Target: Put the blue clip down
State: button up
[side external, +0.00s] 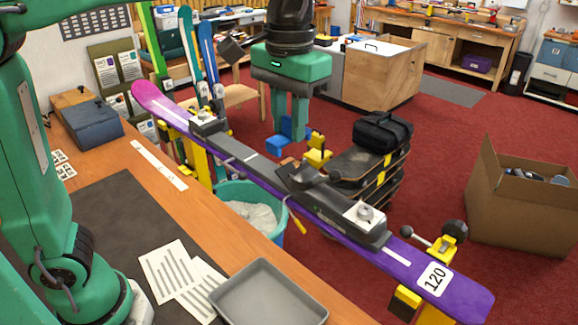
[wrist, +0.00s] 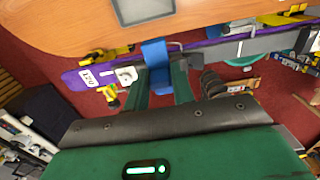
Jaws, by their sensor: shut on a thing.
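My gripper (side external: 290,132) hangs pointing down with its two green fingers shut on the blue clip (side external: 277,147). In the wrist view the blue clip (wrist: 155,53) shows between the fingers of my gripper (wrist: 161,82) and sticks out beyond them. In the side view the clip appears just beyond the middle of the long purple ski (side external: 408,262). In the wrist view it overlaps the ski (wrist: 77,80) in the picture. I see no surface touching the clip from below, but its exact height is unclear.
Yellow holders (side external: 318,152) stand along the ski, which carries black binding parts. The wooden bench (side external: 225,240) has a grey tray (side external: 268,293) and papers. A teal bin (side external: 240,191), stacked cases (side external: 360,182) and an open carton (side external: 520,205) stand on the red floor.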

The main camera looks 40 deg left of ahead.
jog(key=s+d+f+n, duration=0.2)
jog(key=s+d+f, duration=0.2)
jog(key=s+f, duration=0.65)
jog(key=s+d+f+n, duration=0.3)
jog(key=s+d+f, duration=0.1)
jog(key=s+f, duration=0.7)
send_over(268, 314)
notch_tip(268, 314, down, 8)
jog(key=shift+r, duration=0.15)
jog(key=shift+m, duration=0.3)
jog(key=shift+f, duration=2.05)
jog(key=shift+f, duration=0.1)
jog(key=o, duration=1)
